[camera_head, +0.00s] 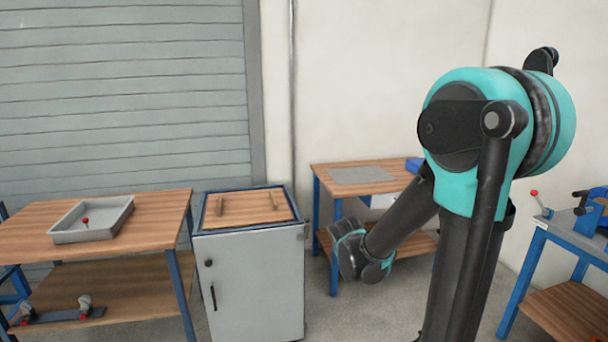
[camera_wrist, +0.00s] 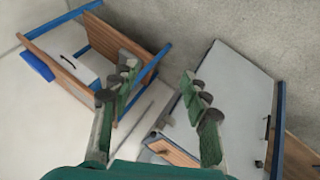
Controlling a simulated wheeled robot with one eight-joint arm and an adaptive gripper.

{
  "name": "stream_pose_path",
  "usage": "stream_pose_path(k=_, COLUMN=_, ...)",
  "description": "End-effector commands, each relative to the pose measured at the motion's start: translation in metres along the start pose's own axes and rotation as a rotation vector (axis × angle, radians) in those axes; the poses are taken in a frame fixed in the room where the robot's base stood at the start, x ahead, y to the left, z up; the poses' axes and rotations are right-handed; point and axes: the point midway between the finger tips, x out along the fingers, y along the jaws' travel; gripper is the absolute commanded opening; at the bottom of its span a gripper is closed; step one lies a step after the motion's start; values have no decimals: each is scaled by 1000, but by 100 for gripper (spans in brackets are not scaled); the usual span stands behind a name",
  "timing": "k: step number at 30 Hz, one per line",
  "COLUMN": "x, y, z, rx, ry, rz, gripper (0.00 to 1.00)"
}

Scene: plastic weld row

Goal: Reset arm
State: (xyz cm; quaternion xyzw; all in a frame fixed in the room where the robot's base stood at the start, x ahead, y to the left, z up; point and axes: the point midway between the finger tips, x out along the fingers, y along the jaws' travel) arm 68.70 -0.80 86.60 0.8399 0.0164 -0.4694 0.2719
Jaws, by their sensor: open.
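My arm, teal and black, fills the right half of the head view and is bent at its elbow. My gripper (camera_wrist: 160,95) shows in the wrist view with its two green and grey fingers spread apart. Nothing is between the fingers. The gripper's fingers cannot be made out in the head view, where the lower arm reaches down to the left in front of the back table.
A grey cabinet (camera_head: 255,283) with a wooden top stands at centre. Left of it, a wooden workbench (camera_head: 155,215) bears a grey tray (camera_head: 64,238) holding a red-knobbed part. A back table (camera_head: 330,165) carries a grey mat (camera_head: 360,175). A blue-framed bench (camera_head: 570,238) stands right.

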Motion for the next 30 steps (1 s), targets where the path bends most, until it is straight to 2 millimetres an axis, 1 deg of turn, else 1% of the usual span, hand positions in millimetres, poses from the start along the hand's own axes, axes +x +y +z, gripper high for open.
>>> stream_pose_path(k=1, x=-9, y=3, z=22, rx=48, ry=-23, rz=-23, gripper=47)
stream_pose_path(k=3, x=-19, y=3, z=49, rx=111, ry=-49, rz=-60, gripper=47)
stream_pose_path(k=5, x=-28, y=0, z=71, rx=166, ry=-72, rz=-92, gripper=47)
stream_pose_path(k=6, x=-34, y=-2, z=86, rx=202, ry=-86, rz=-113, gripper=47)
stream_pose_path(k=9, x=-48, y=-11, z=120, rx=289, ry=-119, rz=-166, gripper=47)
stream_pose_path(k=12, x=-59, y=-23, z=148, rx=367, ry=-144, rz=-214, gripper=47)
stream_pose_path(k=15, x=-67, y=-33, z=168, rx=424, ry=-161, rz=-250, gripper=47)
stream_pose_path(k=18, x=-72, y=-41, z=179, rx=460, ry=-171, rz=-274, gripper=47)
stream_pose_path(k=21, x=-74, y=-44, z=184, rx=476, ry=-177, rz=-285, gripper=47)
stream_pose_path(k=30, x=-74, y=-44, z=184, rx=477, ry=-177, rz=-286, gripper=47)
